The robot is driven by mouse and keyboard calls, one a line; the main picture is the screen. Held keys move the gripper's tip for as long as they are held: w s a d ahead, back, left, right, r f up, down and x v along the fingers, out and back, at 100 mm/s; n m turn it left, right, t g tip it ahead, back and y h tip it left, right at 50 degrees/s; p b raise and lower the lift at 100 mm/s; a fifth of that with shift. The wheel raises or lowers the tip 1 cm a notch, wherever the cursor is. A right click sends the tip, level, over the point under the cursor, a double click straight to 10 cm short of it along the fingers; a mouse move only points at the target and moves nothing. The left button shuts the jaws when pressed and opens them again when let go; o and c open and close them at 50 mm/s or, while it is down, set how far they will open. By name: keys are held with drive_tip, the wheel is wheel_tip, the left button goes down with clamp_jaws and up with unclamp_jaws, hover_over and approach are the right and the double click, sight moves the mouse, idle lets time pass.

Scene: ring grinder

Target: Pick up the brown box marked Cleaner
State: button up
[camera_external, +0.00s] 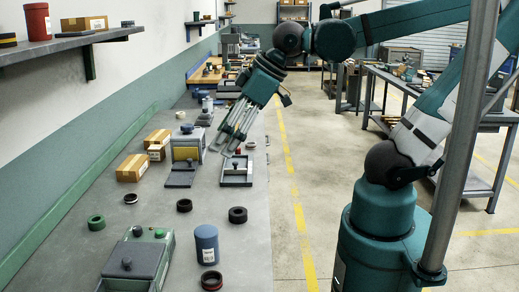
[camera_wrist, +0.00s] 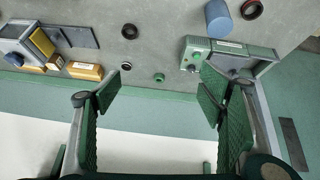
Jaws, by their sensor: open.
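Brown boxes stand on the grey bench in the external view: one nearer box (camera_external: 132,167) and a pair behind it, an upper box (camera_external: 158,138) and a lower box (camera_external: 155,152). Another brown box (camera_external: 84,23) sits on the wall shelf. I cannot read the word Cleaner on any of them. In the wrist view one brown box (camera_wrist: 85,70) lies at the left, with a smaller-looking one (camera_wrist: 55,62) beside it. My gripper (camera_external: 231,150) is open and empty above the bench, right of the boxes; its spread fingers also show in the wrist view (camera_wrist: 160,92).
A grey machine with a yellow panel (camera_external: 187,153) stands right of the boxes, with a tray (camera_external: 236,183) beside it. Several dark and green rings, a blue cylinder (camera_external: 206,245) and a green-grey machine (camera_external: 135,262) occupy the near bench. Bare bench lies between them.

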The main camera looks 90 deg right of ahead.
drive_tip(key=w+d+r+n+g+h, duration=0.2)
drive_tip(key=w+d+r+n, duration=0.15)
drive_tip(key=w+d, duration=0.85)
drive_tip(key=n+g+h+p, duration=0.2)
drive_tip(key=n+g+p, duration=0.25)
drive_tip(key=n, duration=0.75)
hover_over(157, 135)
drive_tip(key=a, duration=0.4)
drive_tip(key=shift+g, duration=0.25)
wheel_tip(157, 135, down, 22)
drive_tip(key=shift+a+r, duration=0.1)
drive_tip(key=shift+r, duration=0.15)
drive_tip(key=shift+d+f+n, duration=0.25)
drive_tip(key=shift+d+f, duration=0.2)
drive_tip(key=shift+d, duration=0.15)
drive_tip(key=shift+x, duration=1.3)
